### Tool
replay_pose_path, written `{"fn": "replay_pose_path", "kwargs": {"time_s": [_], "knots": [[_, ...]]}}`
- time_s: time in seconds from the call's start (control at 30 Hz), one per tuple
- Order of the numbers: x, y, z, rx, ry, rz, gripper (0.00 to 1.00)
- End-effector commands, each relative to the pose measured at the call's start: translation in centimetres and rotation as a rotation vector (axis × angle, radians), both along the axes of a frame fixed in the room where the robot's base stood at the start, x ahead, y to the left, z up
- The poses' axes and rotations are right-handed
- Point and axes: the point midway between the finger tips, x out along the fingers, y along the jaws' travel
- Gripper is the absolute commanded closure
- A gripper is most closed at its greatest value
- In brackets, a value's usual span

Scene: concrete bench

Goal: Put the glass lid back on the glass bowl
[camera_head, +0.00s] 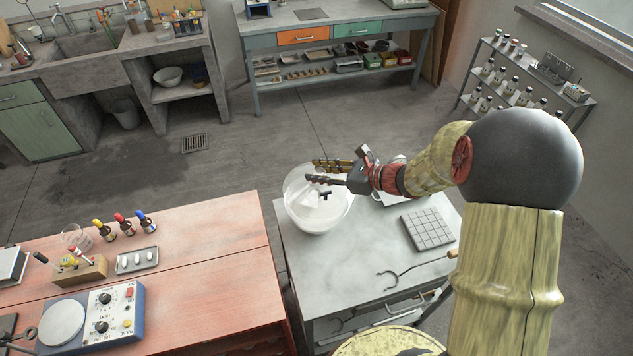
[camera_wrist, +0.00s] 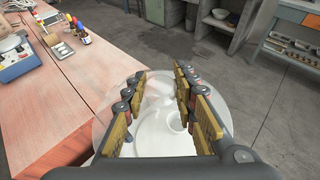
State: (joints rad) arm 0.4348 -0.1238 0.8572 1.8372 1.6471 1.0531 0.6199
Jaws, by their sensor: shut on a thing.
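The clear glass bowl (camera_head: 318,222) stands at the left edge of the grey bench, with whitish contents or a whitish inside. My gripper (camera_head: 318,174) is over the bowl's mouth, coming in from the right. In the wrist view the two fingers of my gripper (camera_wrist: 160,76) stand a little apart and are shut on the glass lid. The lid (camera_wrist: 110,125) shows as a clear round disc under and between the fingers, over the bowl. Its knob is hard to make out. I cannot tell whether the lid's rim touches the bowl's rim.
A tile-like gridded plate (camera_head: 428,229) and a hooked tool (camera_head: 415,267) lie on the grey bench (camera_head: 350,262). The red wooden table (camera_head: 205,245) on the left holds dropper bottles (camera_head: 122,223), a tray (camera_head: 137,260) and a hotplate (camera_head: 62,323). Open floor lies behind.

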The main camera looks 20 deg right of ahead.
Motion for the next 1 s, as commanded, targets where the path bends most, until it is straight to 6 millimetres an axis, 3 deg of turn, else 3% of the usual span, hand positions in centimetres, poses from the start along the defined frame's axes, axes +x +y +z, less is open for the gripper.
{"fn": "replay_pose_path", "kwargs": {"time_s": [0.37,0.6,1.0], "knots": [[2.0,0.0,-2.2,0.001,-0.002,0.000,1.00],[2.2,0.0,-5.4,0.001,-0.002,0.000,1.00],[2.2,0.0,-5.8,-0.001,-0.004,0.000,1.00]]}}
